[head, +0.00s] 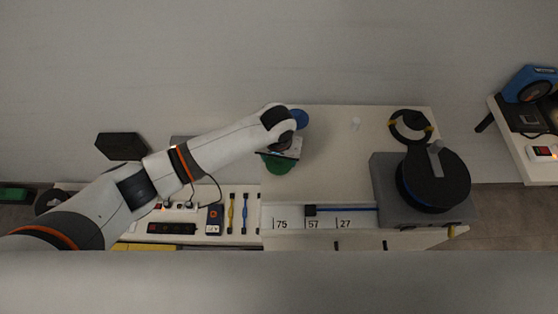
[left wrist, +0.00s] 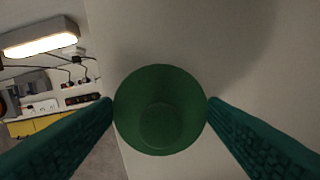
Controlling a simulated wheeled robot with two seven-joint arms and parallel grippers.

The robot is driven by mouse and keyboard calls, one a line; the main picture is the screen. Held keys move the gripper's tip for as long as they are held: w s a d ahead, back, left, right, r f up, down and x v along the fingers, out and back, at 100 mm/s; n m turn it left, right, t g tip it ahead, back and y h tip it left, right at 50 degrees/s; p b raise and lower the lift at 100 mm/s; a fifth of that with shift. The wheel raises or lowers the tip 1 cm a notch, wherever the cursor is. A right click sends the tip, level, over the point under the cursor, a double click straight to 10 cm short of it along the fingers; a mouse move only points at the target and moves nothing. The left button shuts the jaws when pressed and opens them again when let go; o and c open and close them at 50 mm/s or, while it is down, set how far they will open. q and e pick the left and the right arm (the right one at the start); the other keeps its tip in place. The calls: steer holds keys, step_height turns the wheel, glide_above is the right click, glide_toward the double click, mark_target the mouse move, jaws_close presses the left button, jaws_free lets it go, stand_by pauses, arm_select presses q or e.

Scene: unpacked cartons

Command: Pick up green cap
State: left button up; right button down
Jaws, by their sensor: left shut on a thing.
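The green cap (head: 279,166) shows in the head view just below the end of my left arm, over the white table, partly covered by the gripper. In the left wrist view the round green cap (left wrist: 160,125) sits between the two teal fingers, which touch it on both sides. My left gripper (left wrist: 160,106) is shut on it; in the head view the gripper (head: 284,153) is mostly hidden by the wrist. Whether the cap is clear of the table I cannot tell. My right gripper is not in view.
A blue round thing (head: 301,119) is partly behind my left wrist. A grey machine with a black round top (head: 434,180) stands at the right. Yellow and blue tools (head: 231,212) lie at the front left.

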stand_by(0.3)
arm_select(q)
step_height(320, 180, up, 10)
stand_by(0.5)
